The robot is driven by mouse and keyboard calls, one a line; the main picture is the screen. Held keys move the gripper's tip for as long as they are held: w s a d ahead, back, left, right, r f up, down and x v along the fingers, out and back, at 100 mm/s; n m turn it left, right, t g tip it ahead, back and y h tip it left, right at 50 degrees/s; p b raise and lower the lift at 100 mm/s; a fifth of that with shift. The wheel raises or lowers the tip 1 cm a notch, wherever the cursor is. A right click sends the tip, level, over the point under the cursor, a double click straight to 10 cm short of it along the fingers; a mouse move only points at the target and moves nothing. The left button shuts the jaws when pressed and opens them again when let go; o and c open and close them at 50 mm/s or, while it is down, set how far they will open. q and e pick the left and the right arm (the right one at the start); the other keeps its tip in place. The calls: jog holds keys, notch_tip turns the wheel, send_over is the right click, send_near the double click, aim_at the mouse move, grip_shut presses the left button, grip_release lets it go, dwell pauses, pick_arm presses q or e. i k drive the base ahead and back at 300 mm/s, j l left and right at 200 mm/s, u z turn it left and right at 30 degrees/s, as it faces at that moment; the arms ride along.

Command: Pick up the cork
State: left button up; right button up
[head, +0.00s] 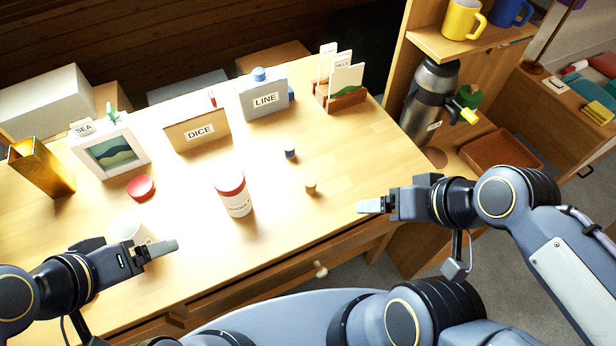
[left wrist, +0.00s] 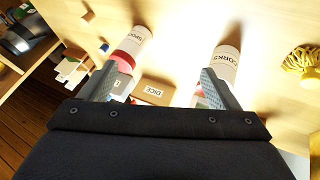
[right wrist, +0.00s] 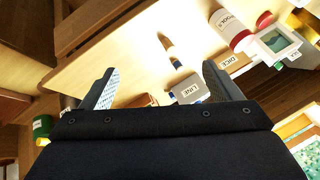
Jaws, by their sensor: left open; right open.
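The cork (head: 311,188) is a small tan piece standing on the table, right of the middle. It also shows in the left wrist view (left wrist: 88,16) and in the right wrist view (right wrist: 164,40). My right gripper (head: 372,206) is open and empty, to the right of the cork and apart from it. My left gripper (head: 166,248) is open and empty at the front left. It partly hides a white jar (head: 127,227), whose label reads CORKS in the left wrist view (left wrist: 225,62).
A red-lidded jar (head: 235,197) stands left of the cork, and a small blue-and-white spool-like piece (head: 290,153) stands behind it. A loose red lid (head: 140,187) lies farther left. DICE (head: 198,131) and LINE (head: 264,100) boxes stand at the back. Table around the cork is clear.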

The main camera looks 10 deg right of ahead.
aim_at(311, 183)
jog(key=k+u, duration=0.4)
jog(key=k+j+u, duration=0.15)
jog(key=u, duration=0.3)
jog(key=l+u, duration=0.4)
jog(key=k+l+u, duration=0.2)
jog(key=l+u, duration=0.25)
jog(key=k+l+u, duration=0.2)
jog(key=l+u, duration=0.2)
jog(key=k+l, duration=0.15)
jog(key=l, duration=0.15)
jog(key=k+l, duration=0.15)
jog(key=l, duration=0.1)
